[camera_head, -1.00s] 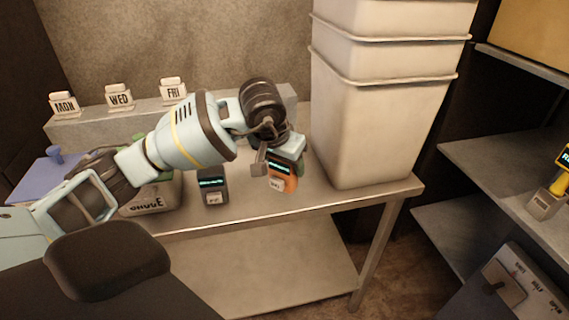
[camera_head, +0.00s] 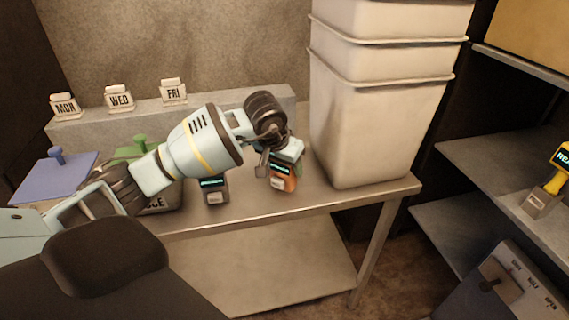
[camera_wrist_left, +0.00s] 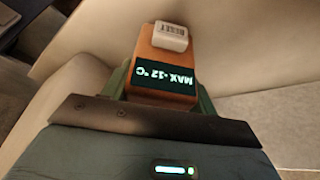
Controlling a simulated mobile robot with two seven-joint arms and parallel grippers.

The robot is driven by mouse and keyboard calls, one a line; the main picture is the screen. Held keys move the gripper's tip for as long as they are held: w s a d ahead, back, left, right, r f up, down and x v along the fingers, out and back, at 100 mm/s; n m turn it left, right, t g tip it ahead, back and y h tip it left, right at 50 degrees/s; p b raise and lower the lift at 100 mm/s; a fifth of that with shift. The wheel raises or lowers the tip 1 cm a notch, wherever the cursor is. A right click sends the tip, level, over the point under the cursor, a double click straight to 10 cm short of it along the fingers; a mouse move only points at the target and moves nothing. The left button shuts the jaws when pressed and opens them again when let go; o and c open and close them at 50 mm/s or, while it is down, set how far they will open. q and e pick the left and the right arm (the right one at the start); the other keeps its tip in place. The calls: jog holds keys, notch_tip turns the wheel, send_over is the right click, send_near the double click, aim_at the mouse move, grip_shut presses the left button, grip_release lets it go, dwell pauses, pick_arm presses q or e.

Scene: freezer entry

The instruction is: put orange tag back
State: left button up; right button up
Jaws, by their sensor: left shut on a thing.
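The orange tag (camera_head: 285,183) is near the front of the metal table, left of the pale bins. It has a dark screen and a pale button. In the left wrist view the orange tag (camera_wrist_left: 166,67) shows upside-down "MAX -12 °C" and a button marked RESET. My left gripper (camera_head: 284,160) is shut on its upper part from above. Dark green pieces flank the tag in the wrist view. Whether its lower end touches the table is hard to tell. My right gripper is not in view.
A grey tag (camera_head: 214,190) stands left of the orange one. Stacked pale bins (camera_head: 370,130) stand close on the right. MON (camera_head: 65,106), WED (camera_head: 119,98) and FRI (camera_head: 173,92) markers sit on a ledge behind. A yellow device (camera_head: 558,172) stands on the right shelf.

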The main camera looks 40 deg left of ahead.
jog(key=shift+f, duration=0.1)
pick_arm(q)
jog(key=shift+f, duration=0.2)
jog(key=o, duration=0.9)
jog(key=shift+o, duration=0.6)
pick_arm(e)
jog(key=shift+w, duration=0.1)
pick_arm(q)
jog(key=shift+r, duration=0.45)
jog(key=v, duration=1.1)
jog(key=shift+s+r, duration=0.15)
jog(key=shift+r, duration=0.1)
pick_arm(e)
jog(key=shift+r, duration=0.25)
